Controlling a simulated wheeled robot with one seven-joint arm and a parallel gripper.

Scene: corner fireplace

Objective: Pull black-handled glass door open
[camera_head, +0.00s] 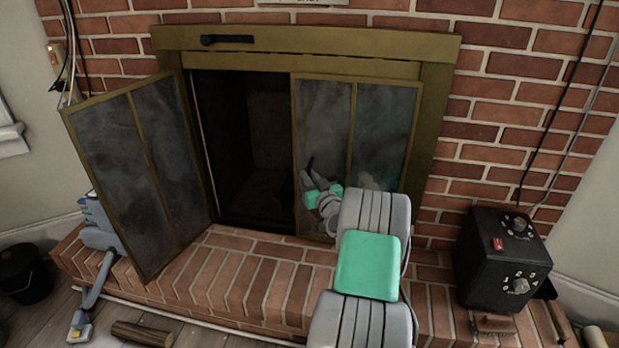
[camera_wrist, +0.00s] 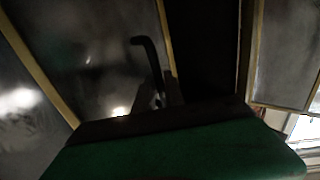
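The fireplace's right glass door (camera_head: 375,130) has a brass frame and sooty panes. It stands roughly in line with the surround; I cannot tell if it is slightly ajar. In the wrist view the door (camera_wrist: 85,50) fills the left side, with a curved black handle (camera_wrist: 147,50) near its inner edge. My gripper (camera_head: 309,168) is at this door's inner edge. Its fingers (camera_wrist: 162,95) are dark and meet the handle's lower end in the wrist view. Shadow hides whether they are closed around it. The left glass door (camera_head: 140,165) stands swung outward.
The dark firebox opening (camera_head: 245,140) shows between the doors. A brick hearth (camera_head: 235,275) runs below. A black control box (camera_head: 500,260) stands right on the hearth. A blue-grey vacuum-like device (camera_head: 97,225) is behind the left door, and a log (camera_head: 142,333) lies on the floor.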

